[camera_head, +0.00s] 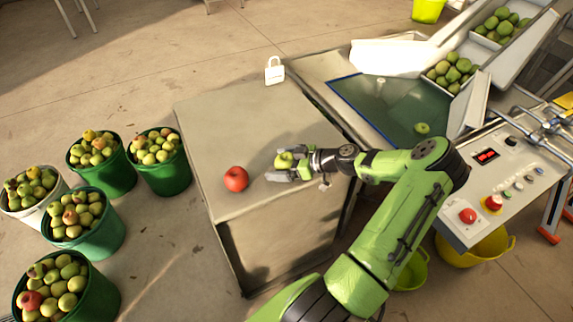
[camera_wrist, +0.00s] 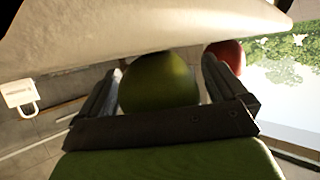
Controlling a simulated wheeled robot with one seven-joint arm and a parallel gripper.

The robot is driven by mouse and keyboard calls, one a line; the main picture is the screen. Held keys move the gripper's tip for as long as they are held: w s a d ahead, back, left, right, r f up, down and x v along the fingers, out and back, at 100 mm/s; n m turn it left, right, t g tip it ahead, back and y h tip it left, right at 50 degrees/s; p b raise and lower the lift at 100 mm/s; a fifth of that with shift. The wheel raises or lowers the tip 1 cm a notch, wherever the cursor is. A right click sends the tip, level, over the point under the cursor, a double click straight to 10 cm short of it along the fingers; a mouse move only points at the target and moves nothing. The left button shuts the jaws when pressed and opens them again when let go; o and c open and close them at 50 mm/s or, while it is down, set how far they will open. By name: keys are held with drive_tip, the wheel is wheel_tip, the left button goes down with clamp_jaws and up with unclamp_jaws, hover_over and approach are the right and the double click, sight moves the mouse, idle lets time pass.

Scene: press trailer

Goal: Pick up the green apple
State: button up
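The green apple (camera_head: 284,160) is at the right part of the grey table top, at my gripper (camera_head: 287,168). In the wrist view the green apple (camera_wrist: 158,82) sits between the two fingers of my gripper (camera_wrist: 162,75). A narrow gap seems to show beside the apple, so the fingers look open around it. Its underside is hidden, and I cannot tell whether it touches the table. A red apple (camera_head: 236,179) lies on the table to the left of my gripper. It also shows behind the right finger in the wrist view (camera_wrist: 226,54).
The grey table (camera_head: 230,125) is mostly clear. A white padlock-shaped object (camera_head: 274,70) is at its far edge. Several fruit buckets (camera_head: 160,175) stand on the floor at left. A sorting machine with a control panel (camera_head: 500,195) is at right.

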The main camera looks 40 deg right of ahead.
sight(281, 155)
drive_tip(key=c, duration=1)
drive_tip(key=shift+r, duration=0.15)
wheel_tip(281, 155, up, 10)
drive_tip(key=p, duration=0.2)
drive_tip(key=shift+p, duration=0.3)
